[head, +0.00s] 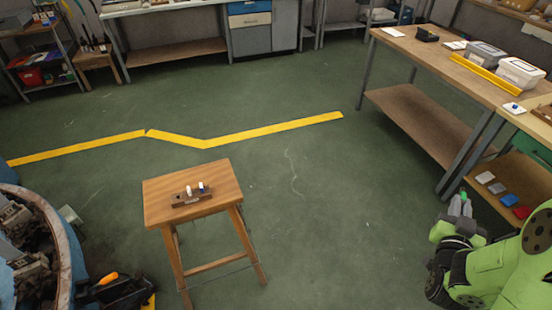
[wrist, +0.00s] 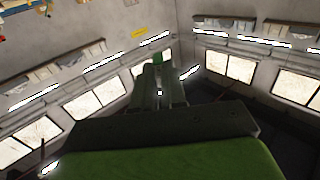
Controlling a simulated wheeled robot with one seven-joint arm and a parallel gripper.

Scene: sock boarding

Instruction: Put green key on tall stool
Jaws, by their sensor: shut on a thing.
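My gripper (head: 461,207) is at the lower right in the head view, fingers pointing up, well to the right of the stool. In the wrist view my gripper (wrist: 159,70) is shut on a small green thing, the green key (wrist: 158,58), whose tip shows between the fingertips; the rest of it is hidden. The tall stool (head: 222,178) is wooden, upright on the floor at the centre of the head view. On its seat lies a dark wooden block (head: 192,197) with a white piece and a blue-and-white piece standing in it.
A workbench (head: 440,55) with boxes and a yellow bar stands at the right. Small coloured pieces lie on a low shelf (head: 530,180) there. A round bin (head: 62,240) of scrap stands at the left. The green floor between stool and gripper is clear.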

